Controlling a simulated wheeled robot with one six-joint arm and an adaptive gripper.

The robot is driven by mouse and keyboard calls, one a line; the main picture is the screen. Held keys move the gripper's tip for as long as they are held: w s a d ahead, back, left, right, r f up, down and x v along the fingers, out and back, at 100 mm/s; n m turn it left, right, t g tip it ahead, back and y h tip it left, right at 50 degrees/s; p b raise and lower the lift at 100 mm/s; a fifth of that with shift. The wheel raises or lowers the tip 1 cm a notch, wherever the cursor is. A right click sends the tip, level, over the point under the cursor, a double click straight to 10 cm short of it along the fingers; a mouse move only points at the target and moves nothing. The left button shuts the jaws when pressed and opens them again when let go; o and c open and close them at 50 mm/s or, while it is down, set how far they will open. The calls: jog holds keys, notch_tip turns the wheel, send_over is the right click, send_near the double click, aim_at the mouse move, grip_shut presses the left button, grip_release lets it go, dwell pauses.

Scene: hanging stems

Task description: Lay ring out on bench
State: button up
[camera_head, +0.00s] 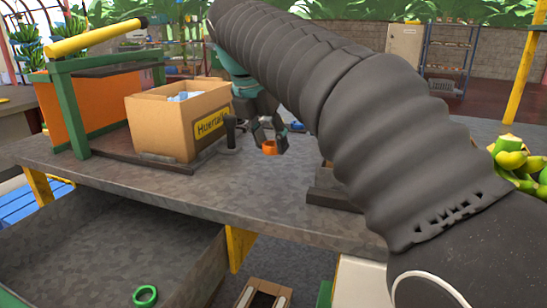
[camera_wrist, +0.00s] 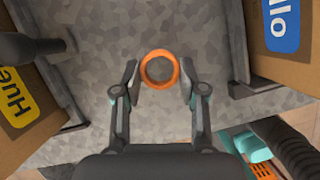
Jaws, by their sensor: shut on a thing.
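An orange ring (camera_head: 269,148) is between the fingertips of my gripper (camera_head: 268,135), over the grey bench (camera_head: 100,165). In the wrist view the orange ring (camera_wrist: 145,82) shows as a full circle, seen from above, with grey bench top around and through it. The fingers of my gripper (camera_wrist: 159,78) stand on either side of it, shut on it. The ring is low over the bench; I cannot tell whether it touches the surface. A green ring (camera_head: 144,296) lies in the grey bin below the bench.
A cardboard box (camera_head: 160,125) with a yellow label stands left of my gripper, beside a dark upright post (camera_head: 230,132). Another box (camera_wrist: 285,65) with a blue label is at the right in the wrist view. Bare bench lies between them. Green-yellow fruit (camera_head: 510,160) sits far right.

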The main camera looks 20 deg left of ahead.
aim_at(274, 169)
jog(key=shift+w+a+f, duration=0.15)
jog(key=shift+w+f, duration=0.25)
jog(key=shift+w, duration=0.2)
jog(key=shift+f+b, duration=0.65)
jog(key=shift+f, duration=1.3)
jog(key=shift+f, duration=0.15)
jog(key=o, duration=0.8)
jog(key=shift+c, duration=0.2)
jog(key=p+v, duration=0.1)
jog(key=v, duration=1.1)
jog(key=shift+p, duration=0.3)
jog(key=shift+w, duration=0.1)
